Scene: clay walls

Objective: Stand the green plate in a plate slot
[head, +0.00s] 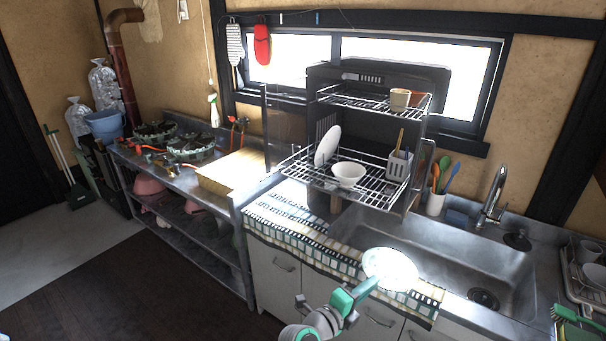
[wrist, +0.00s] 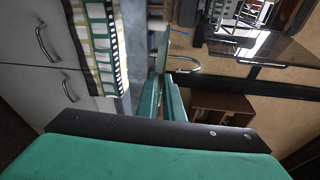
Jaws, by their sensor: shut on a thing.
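My gripper (head: 366,286) is shut on the green plate (head: 390,268), held over the front edge of the counter by the sink. The plate looks washed out and almost white in the head view. In the wrist view the plate (wrist: 163,46) shows edge-on as a thin green strip between the fingertips of my gripper (wrist: 162,78). The two-tier wire dish rack (head: 371,158) stands behind the sink, apart from the plate. A white plate (head: 327,145) stands tilted at the left of its lower tier. The individual slots are too small to make out.
A white bowl (head: 348,174) and a utensil holder (head: 398,166) sit on the rack's lower tier, cups (head: 400,98) on the upper. The faucet (head: 492,195) rises at the right behind the sink (head: 430,245). A checked cloth (head: 285,222) covers the counter left of the sink.

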